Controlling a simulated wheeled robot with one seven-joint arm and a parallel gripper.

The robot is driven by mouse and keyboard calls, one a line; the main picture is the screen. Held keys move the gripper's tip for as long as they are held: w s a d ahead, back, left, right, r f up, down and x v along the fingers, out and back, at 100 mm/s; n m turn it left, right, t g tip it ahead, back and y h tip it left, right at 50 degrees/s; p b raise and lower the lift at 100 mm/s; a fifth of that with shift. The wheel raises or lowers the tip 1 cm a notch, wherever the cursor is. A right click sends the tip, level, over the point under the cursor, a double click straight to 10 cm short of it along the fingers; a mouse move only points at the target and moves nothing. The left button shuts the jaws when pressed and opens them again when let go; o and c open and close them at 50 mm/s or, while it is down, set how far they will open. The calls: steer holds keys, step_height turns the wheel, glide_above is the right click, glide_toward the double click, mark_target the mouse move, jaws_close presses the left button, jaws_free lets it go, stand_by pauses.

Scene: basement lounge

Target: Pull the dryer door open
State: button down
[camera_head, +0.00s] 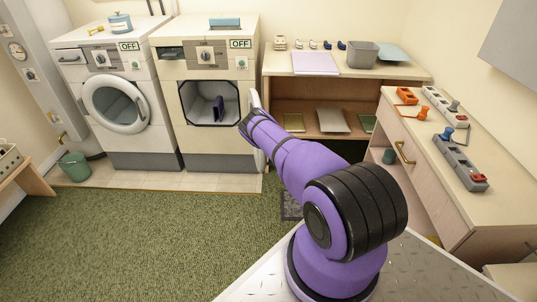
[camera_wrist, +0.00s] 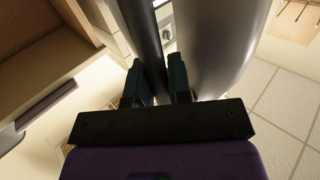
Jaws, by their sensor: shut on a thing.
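The dryer (camera_head: 205,135) is the right-hand white machine in the head view, with its square opening uncovered. Its door (camera_head: 256,101) stands swung out at the opening's right side, seen nearly edge-on and partly hidden by my arm. In the wrist view, the door's curved grey surface (camera_wrist: 218,45) fills the upper middle. My gripper (camera_wrist: 162,78) is shut on a slim dark grey bar of the door, likely its handle (camera_wrist: 143,35), between its two fingers. In the head view, my wrist hides the fingers.
A washer (camera_head: 130,135) with a round closed door stands left of the dryer. A shelf unit (camera_head: 345,85) stands close to the right of the open door, and a drawer counter (camera_head: 440,190) is farther right. Green carpet (camera_head: 150,240) in front is clear.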

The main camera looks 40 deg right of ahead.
steer(key=shift+s+d+r, duration=0.1)
steer(key=shift+s+d, duration=0.05)
steer(key=shift+d, duration=0.3)
steer(key=c, duration=1.1)
jaws_free()
steer(key=shift+o, duration=0.2)
steer(key=s, duration=1)
steer(key=shift+s+a, duration=0.15)
steer(key=shift+s, duration=0.2)
